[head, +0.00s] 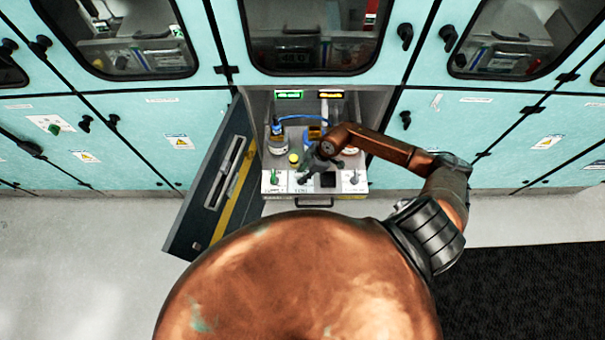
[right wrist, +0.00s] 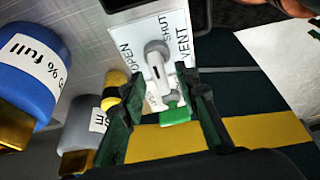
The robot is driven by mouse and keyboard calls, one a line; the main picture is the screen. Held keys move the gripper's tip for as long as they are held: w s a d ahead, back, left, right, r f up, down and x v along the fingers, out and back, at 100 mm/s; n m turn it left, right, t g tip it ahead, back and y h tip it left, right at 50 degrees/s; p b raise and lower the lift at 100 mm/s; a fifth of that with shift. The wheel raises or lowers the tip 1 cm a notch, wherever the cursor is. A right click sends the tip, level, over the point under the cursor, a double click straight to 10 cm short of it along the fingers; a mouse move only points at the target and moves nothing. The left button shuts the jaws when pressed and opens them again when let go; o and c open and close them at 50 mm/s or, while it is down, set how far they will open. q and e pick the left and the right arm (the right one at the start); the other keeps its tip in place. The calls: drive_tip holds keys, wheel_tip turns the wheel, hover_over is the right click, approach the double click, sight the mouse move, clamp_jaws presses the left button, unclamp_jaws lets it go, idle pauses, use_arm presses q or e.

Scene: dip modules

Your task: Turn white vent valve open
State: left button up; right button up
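The white vent valve (right wrist: 157,60) shows in the right wrist view as a pale lever with a rounded knob. It stands on a white plate marked OPEN, SHUT and VENT (right wrist: 140,35). The OPEN mark is to the left of the lever and the SHUT mark at the top. My right gripper (right wrist: 162,88) is open, with its dark fingers on either side of the lever's lower end; I cannot tell whether they touch it. In the head view my right gripper (head: 312,164) is over the pulled-out unit and hides the valve. My left gripper is not in view.
A green piece (right wrist: 175,110) lies below the lever, and a blue-capped container (right wrist: 30,75) is at the left. The open cabinet door (head: 205,200) stands left of the unit. Other small valves (head: 354,178) sit along the front panel. The floor in front is clear.

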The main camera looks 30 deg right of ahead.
drive_tip(key=shift+f, duration=0.2)
clamp_jaws()
idle(0.3)
